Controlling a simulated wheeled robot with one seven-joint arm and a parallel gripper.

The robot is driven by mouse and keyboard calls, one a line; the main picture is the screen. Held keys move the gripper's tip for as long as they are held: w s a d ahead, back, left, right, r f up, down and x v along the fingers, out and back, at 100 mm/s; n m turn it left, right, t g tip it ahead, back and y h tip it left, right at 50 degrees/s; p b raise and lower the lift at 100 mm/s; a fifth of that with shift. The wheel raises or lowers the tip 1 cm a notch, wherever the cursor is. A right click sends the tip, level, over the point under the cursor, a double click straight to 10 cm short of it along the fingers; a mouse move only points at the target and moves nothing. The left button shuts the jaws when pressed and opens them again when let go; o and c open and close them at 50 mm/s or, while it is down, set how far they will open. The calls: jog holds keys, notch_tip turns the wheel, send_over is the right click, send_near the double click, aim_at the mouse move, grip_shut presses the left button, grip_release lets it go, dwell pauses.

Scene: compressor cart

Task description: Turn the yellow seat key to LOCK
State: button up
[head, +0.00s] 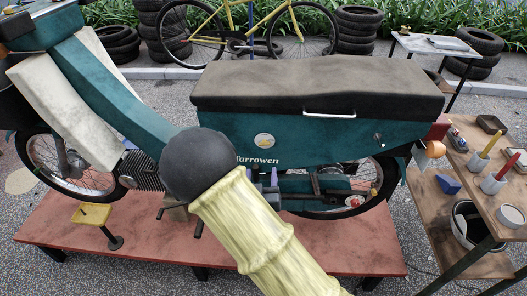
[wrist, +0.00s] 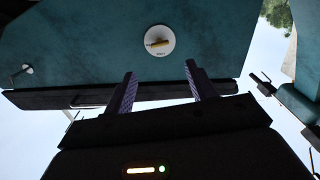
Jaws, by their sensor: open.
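The dial also shows on the teal motorbike's panel (head: 264,140) below the seat in the head view. My gripper (wrist: 162,88) is open, with two purple fingers apart and nothing between them. In the wrist view the fingertips lie below the dial, clear of the key. In the head view my arm hides most of the gripper.
The motorbike stands on a red platform (head: 140,240). Its dark seat (head: 320,85) overhangs the panel, with a white grab bar (head: 329,115). A small grey fitting (wrist: 24,70) juts from the panel. A wooden workbench (head: 462,178) with tools stands at the right.

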aim_at(264, 145)
jog(key=w, duration=0.5)
jog(key=w+p, duration=0.1)
jog(key=w, duration=0.5)
jog(key=shift+w+d, duration=0.2)
jog(key=shift+w, duration=0.05)
jog(key=c, duration=1)
